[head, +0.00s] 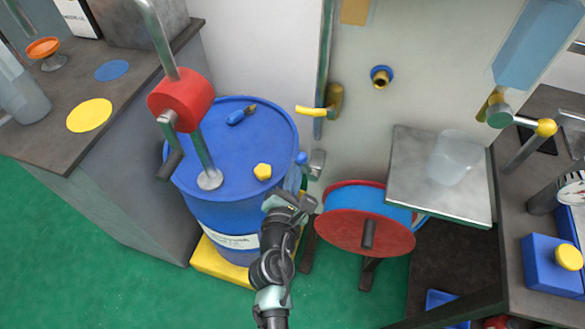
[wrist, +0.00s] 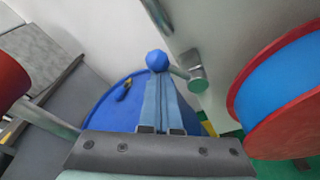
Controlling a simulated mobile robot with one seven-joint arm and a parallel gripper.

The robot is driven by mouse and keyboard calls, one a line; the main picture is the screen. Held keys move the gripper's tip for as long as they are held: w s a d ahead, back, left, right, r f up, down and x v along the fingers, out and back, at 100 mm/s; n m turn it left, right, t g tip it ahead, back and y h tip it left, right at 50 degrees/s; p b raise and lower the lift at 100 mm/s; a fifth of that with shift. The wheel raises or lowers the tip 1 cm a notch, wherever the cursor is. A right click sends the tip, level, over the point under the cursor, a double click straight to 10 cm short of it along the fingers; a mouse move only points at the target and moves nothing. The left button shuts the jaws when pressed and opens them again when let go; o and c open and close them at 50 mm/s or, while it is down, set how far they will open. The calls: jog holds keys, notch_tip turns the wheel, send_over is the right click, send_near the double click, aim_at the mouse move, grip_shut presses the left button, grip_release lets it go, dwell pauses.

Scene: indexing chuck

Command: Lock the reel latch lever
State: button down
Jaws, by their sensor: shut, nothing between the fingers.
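The reel latch lever shows as a short grey arm with a blue ball knob (head: 301,157) on a grey metal pivot (head: 316,164), by the wall left of the reel. In the wrist view the knob (wrist: 157,60) lies straight beyond my fingertips and the pivot (wrist: 191,70) is to its right. The reel (head: 330,228) has red flanges and a blue winding; it also shows at the right of the wrist view (wrist: 283,93). My gripper (head: 295,180) is shut and empty, its fingers (wrist: 160,85) pointing at the knob. I cannot tell whether they touch it.
A blue drum (head: 225,215) with a red-rolled pump (head: 180,97) stands left of my gripper on a yellow base. A yellow-handled wall lever (head: 318,110) is above the latch. A metal shelf (head: 415,190) with a translucent cup overhangs the reel's right side.

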jog(key=m, duration=0.1)
jog(key=d+m, duration=0.1)
jog(key=r+m, duration=0.1)
jog(key=shift+s+d, duration=0.25)
jog(key=shift+d, duration=0.15)
dwell(0.6)
